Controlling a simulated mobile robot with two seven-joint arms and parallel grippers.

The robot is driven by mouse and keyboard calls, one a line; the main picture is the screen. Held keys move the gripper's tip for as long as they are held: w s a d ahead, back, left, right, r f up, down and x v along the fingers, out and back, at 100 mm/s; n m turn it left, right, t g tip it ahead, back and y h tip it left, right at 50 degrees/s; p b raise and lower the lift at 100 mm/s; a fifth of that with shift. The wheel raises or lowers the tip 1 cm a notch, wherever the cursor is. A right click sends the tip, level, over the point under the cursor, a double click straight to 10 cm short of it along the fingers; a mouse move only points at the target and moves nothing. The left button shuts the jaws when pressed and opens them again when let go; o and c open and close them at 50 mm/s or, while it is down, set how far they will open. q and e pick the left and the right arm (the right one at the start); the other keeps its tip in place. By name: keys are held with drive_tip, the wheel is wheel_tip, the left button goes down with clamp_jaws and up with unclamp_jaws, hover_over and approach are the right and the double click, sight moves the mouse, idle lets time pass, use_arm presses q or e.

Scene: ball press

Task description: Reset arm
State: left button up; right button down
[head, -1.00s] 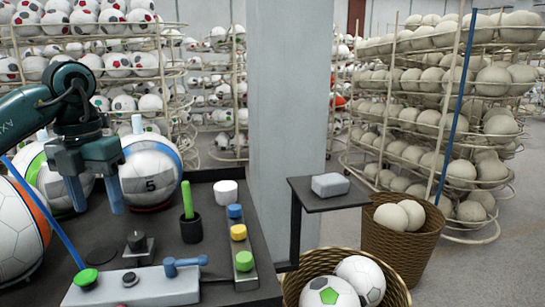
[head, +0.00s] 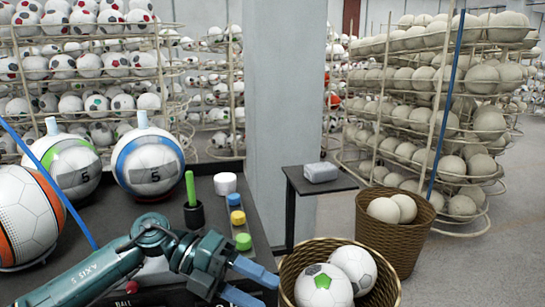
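My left arm comes in from the lower left and lies low across the front of the dark workbench (head: 155,212). Its teal gripper with blue fingers (head: 260,287) points to the lower right, beside the ball basket. The fingers are apart with nothing visible between them. My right gripper is not in view.
Two soccer balls, one with a green band (head: 72,165) and one with a blue band (head: 148,165), stand on the bench, with an orange-striped ball (head: 25,218) at left. A green-handled tool (head: 190,190) stands in a black cup. A wicker basket (head: 298,262) holding balls is close right of the gripper. A grey block (head: 321,172) lies on a side shelf.

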use_arm(q)
drive_tip(key=s+d+n+t+h, duration=0.2)
drive_tip(key=d+n+h, duration=0.2)
drive_tip(key=h, duration=0.2)
drive_tip(key=w+a+f+n+t+y, duration=0.1)
drive_tip(key=a+f+n+t+y, duration=0.55)
drive_tip(key=n, duration=0.65)
drive_tip(key=a+f+n+t+y, duration=0.35)
drive_tip(key=f+n+t, duration=0.35)
drive_tip(key=n+t, duration=0.55)
drive_tip(key=s+a+f+n+g+y, duration=0.2)
drive_tip(key=s+f+n+g+y, duration=0.1)
drive_tip(key=s+f, duration=0.3)
drive_tip(key=s+a+f+n+g+y, duration=0.3)
drive_tip(key=s+f, duration=0.3)
drive_tip(key=f, duration=0.3)
drive_tip(key=shift+s+a+n+g, duration=0.15)
drive_tip(key=shift+a+n+g, duration=0.15)
drive_tip(key=shift+n, duration=0.35)
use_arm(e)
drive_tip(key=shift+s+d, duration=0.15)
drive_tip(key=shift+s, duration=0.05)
use_arm(q)
drive_tip(key=shift+d+f, duration=0.1)
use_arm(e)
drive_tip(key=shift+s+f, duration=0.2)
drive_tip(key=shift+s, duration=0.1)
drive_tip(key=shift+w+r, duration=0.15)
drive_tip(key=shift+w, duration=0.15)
